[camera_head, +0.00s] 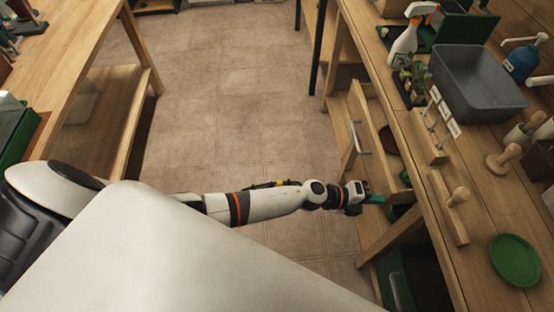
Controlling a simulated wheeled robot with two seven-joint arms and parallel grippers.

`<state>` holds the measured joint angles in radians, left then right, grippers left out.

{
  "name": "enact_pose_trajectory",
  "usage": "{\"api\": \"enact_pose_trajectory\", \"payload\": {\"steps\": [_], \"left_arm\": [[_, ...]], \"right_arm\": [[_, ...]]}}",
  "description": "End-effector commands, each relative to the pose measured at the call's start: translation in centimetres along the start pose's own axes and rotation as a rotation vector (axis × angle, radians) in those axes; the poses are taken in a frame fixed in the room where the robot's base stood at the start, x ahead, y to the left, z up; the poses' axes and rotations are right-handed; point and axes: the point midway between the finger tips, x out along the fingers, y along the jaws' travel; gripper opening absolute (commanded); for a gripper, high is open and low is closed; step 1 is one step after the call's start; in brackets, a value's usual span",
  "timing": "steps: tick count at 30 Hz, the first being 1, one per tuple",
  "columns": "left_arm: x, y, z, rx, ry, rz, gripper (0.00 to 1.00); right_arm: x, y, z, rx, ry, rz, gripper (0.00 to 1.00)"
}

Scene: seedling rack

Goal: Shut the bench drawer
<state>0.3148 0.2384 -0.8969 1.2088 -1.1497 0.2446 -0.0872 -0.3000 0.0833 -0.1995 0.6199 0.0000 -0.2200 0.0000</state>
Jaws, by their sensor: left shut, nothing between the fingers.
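The bench drawer (374,132) stands pulled out from under the right-hand bench. Its wooden front carries a pale metal bar handle (359,138), and part of its inside shows between the front and the bench edge. My left gripper (376,199) is at the end of my arm, which reaches across from the left. It is shut and empty, close to the near end of the drawer front. I cannot tell whether it touches the drawer. My right gripper is not in view.
The bench top holds a grey tub (478,82), a spray bottle (408,38), a green saucer (515,260) and wooden tools. Below stands a dark green container with a handle (395,291). Another wooden bench (75,35) is at the left. Tiled floor between is clear.

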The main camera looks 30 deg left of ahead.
Motion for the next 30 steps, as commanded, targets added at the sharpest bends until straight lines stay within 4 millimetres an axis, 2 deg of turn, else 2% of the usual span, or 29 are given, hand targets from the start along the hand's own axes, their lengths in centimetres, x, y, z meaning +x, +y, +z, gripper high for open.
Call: {"api": "enact_pose_trajectory", "payload": {"steps": [1,6,12,18,30], "left_arm": [[1.2,0.3,0.0,0.001,-0.001,0.002,0.0],[4.1,1.1,0.0,0.001,0.0,0.001,0.0],[6.2,1.9,0.0,0.0,0.0,0.0,0.0],[7.0,2.1,0.0,-0.001,0.0,-0.001,0.0],[7.0,2.1,0.0,-0.001,0.0,-0.001,0.0]], "right_arm": [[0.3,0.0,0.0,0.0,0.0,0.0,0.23],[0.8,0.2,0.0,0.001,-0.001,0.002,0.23],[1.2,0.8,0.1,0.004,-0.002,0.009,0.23],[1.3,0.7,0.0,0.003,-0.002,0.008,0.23],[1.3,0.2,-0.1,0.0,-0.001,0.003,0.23]]}}
